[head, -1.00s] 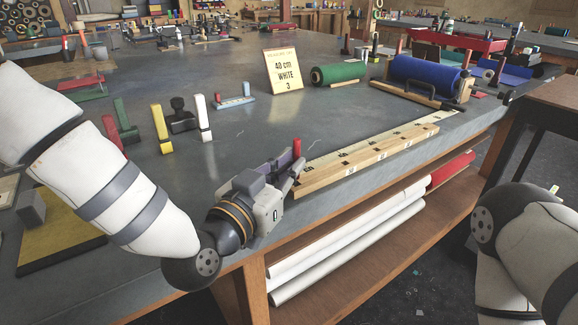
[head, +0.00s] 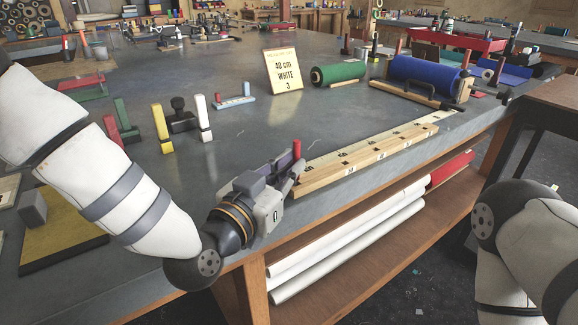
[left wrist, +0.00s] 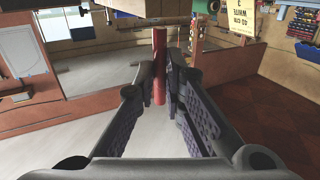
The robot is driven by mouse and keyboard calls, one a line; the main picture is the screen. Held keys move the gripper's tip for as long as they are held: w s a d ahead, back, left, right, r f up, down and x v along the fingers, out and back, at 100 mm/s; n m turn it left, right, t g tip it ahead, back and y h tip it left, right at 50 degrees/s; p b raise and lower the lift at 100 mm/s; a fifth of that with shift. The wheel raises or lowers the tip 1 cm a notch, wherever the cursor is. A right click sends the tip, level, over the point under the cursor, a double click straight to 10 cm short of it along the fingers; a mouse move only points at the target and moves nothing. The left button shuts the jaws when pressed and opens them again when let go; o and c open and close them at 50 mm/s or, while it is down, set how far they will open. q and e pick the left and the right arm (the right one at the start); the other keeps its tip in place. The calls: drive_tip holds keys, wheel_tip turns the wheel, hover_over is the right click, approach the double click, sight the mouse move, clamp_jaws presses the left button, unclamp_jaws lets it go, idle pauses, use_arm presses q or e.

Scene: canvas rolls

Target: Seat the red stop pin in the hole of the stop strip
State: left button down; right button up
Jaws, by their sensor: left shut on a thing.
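The red stop pin (head: 297,149) stands upright in the jaws of my left gripper (head: 294,175), at the near end of the stop strip. In the left wrist view the pin (left wrist: 159,62) shows between the fingertips (left wrist: 163,78), which are shut on it. The stop strip (head: 375,160) is a long pale wooden bar with dark marks, lying along the table's front edge. The pin's lower end and the strip's near end are hidden by the gripper, so I cannot tell whether the pin touches a hole. My right gripper is not in view.
A pale marked rule (head: 425,127) lies along the strip. A card reading 40 cm WHITE 3 (head: 283,73), a green roll (head: 338,73) and a blue roll (head: 425,78) stand farther back. White rolls (head: 350,247) lie on the shelf below. The grey tabletop (head: 235,140) behind the gripper is mostly clear.

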sight(288, 200)
use_arm(q)
drive_tip(key=shift+f, duration=1.5)
drive_tip(key=c, duration=1.6)
unclamp_jaws()
drive_tip(key=shift+f, duration=0.1)
drive_tip(key=shift+b, duration=0.3)
drive_tip(key=shift+s+a, duration=0.1)
drive_tip(key=shift+s, duration=0.05)
drive_tip(key=v, duration=1.1)
drive_tip(key=shift+s+r, duration=0.25)
drive_tip(key=shift+s, duration=0.15)
